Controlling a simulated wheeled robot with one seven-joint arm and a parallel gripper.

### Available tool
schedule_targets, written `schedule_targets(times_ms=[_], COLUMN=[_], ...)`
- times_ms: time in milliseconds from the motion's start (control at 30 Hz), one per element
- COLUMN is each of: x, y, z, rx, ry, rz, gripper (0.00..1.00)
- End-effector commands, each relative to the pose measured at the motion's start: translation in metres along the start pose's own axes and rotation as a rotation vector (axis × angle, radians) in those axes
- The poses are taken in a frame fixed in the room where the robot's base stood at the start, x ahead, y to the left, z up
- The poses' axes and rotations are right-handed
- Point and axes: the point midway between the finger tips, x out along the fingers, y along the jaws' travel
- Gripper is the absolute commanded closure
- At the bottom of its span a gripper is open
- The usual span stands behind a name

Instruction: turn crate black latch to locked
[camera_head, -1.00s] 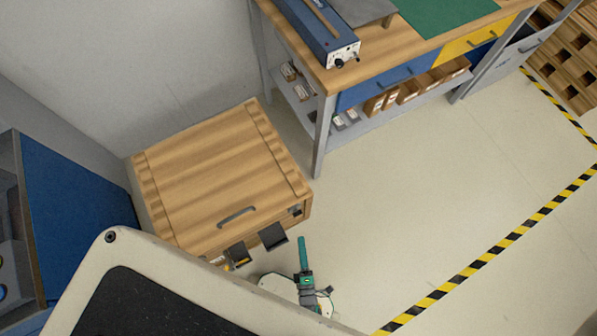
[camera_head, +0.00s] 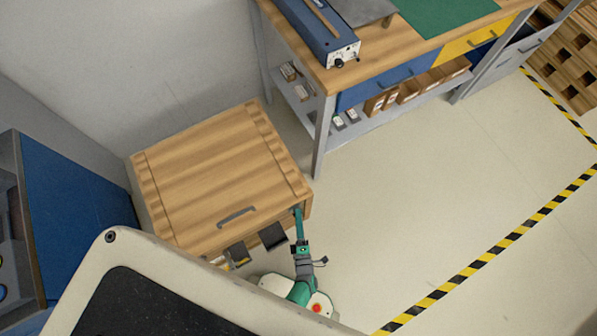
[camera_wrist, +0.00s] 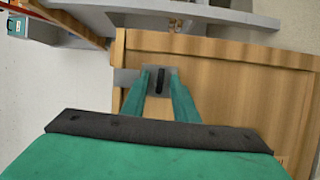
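The wooden crate (camera_head: 215,170) stands on the floor with its lid closed and a grey handle on top. Its black latch (camera_wrist: 159,80) is a short bar on a grey plate on the crate's side face, and it stands upright in the wrist picture. My gripper (camera_wrist: 160,73) is open, with one green finger on each side of the latch; I cannot tell if either touches it. In the head view my gripper (camera_head: 298,211) is at the crate's near right corner and hides the latch there.
Two dark flaps (camera_head: 273,236) stick out from the crate's front, close to my arm. A workbench (camera_head: 333,75) stands behind and right of the crate, and a blue cabinet (camera_head: 75,210) is at its left. The floor (camera_head: 420,190) to the right is clear.

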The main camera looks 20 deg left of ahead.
Motion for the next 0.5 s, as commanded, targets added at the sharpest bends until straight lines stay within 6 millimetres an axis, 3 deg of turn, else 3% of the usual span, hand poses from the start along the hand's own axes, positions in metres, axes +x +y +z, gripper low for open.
schedule_targets(times_ms=[133, 267, 500], x=[-0.0001, -0.0002, -0.0004], y=[0.0000, 0.0000, -0.0001], z=[0.0001, 0.0001, -0.0002], rx=[0.000, 0.000, 0.008], ry=[0.000, 0.000, 0.000], rz=[0.000, 0.000, -0.004], gripper=[0.73, 1.00, 1.00])
